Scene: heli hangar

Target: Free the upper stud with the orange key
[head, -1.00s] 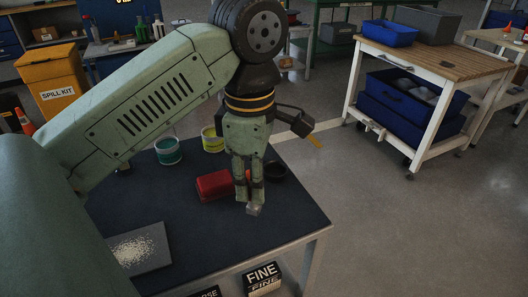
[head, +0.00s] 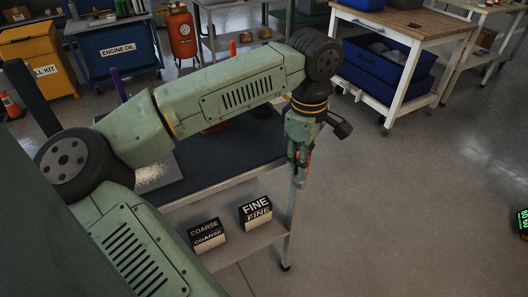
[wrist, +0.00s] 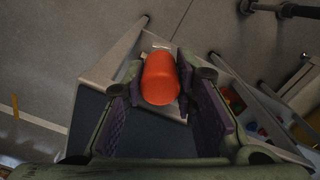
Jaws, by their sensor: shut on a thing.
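My gripper (head: 299,172) hangs pointing down near the right front corner of the dark-topped table in the head view. In the wrist view its two purple-padded fingers are shut on the orange key (wrist: 160,78), of which a rounded orange end shows between them. A small pale part pokes out beyond the orange end; the rest of the key is hidden. In the head view only a sliver of orange shows beside the fingers. I cannot make out the upper stud in either view.
The dark table (head: 225,148) has a lower shelf with a COARSE box (head: 207,234) and a FINE box (head: 256,213). A white cart (head: 398,83) with blue bins stands at the back right. An ENGINE OIL cabinet (head: 117,62) stands at the back left.

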